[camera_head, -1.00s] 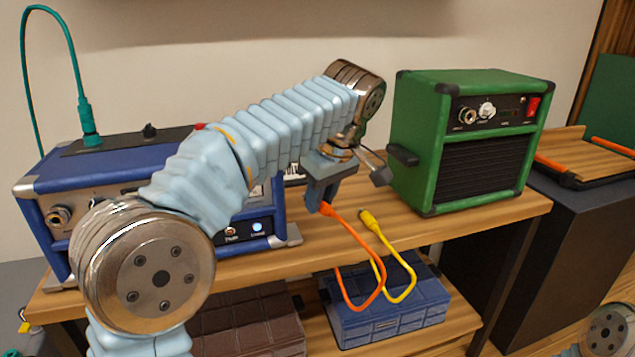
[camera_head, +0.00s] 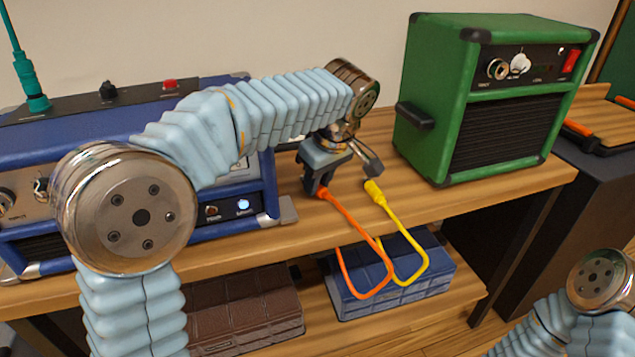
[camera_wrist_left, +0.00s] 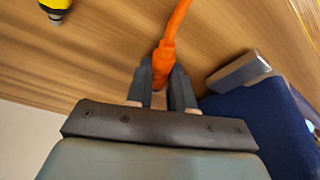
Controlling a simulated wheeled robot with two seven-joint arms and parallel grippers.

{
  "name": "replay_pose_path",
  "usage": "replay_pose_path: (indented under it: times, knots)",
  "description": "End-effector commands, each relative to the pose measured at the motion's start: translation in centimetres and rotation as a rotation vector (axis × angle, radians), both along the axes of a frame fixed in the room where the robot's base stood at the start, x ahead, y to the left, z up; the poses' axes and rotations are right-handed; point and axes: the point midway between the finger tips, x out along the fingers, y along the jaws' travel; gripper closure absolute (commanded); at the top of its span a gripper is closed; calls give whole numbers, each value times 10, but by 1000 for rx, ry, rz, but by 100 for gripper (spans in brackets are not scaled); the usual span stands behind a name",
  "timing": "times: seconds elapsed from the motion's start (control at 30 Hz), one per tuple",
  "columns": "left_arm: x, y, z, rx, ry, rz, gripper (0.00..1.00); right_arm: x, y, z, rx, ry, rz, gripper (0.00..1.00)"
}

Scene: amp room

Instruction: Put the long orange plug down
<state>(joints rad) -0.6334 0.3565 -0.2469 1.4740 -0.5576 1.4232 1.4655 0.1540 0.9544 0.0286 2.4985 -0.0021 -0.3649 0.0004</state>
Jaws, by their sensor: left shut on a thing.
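The long orange plug (camera_wrist_left: 164,60) is between the two fingers of my left gripper (camera_wrist_left: 160,92) in the left wrist view. The gripper is shut on it, close above the wooden shelf top. In the head view my left gripper (camera_head: 318,188) is near the shelf's front edge, between the blue amp and the green amp. The orange plug (camera_head: 323,193) shows there at the fingertips, and its orange cable (camera_head: 350,220) runs down over the edge. I cannot tell whether the plug touches the wood. My right gripper is not in view; only part of my right arm shows at the lower right.
A yellow plug (camera_head: 375,192) lies on the shelf top (camera_head: 455,205) to the right of my left gripper. The green amp (camera_head: 490,95) stands behind it at right, the blue amp (camera_head: 262,190) at left. A blue case (camera_head: 345,303) and a brown case (camera_head: 245,305) sit below.

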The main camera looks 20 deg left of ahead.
Motion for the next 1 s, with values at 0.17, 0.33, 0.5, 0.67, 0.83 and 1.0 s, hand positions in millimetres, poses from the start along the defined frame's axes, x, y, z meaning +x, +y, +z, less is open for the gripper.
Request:
replay_pose_path:
  times: [0.17, 0.33, 0.5, 0.67, 0.83, 1.0]
  knots:
    - [0, 0, -4, -1, -2, 0, 100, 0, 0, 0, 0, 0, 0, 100]
    - [0, 0, -6, -1, -2, 0, 100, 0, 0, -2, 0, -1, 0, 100]
    - [0, 0, -6, -1, -1, 1, 61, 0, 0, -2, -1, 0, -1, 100]
    - [0, 0, -6, 0, 0, 1, 52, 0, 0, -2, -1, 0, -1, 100]
    - [0, 0, -4, 0, 0, 1, 52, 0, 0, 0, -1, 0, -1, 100]
    - [-3, -5, 17, -2, -3, 1, 52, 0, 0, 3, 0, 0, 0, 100]
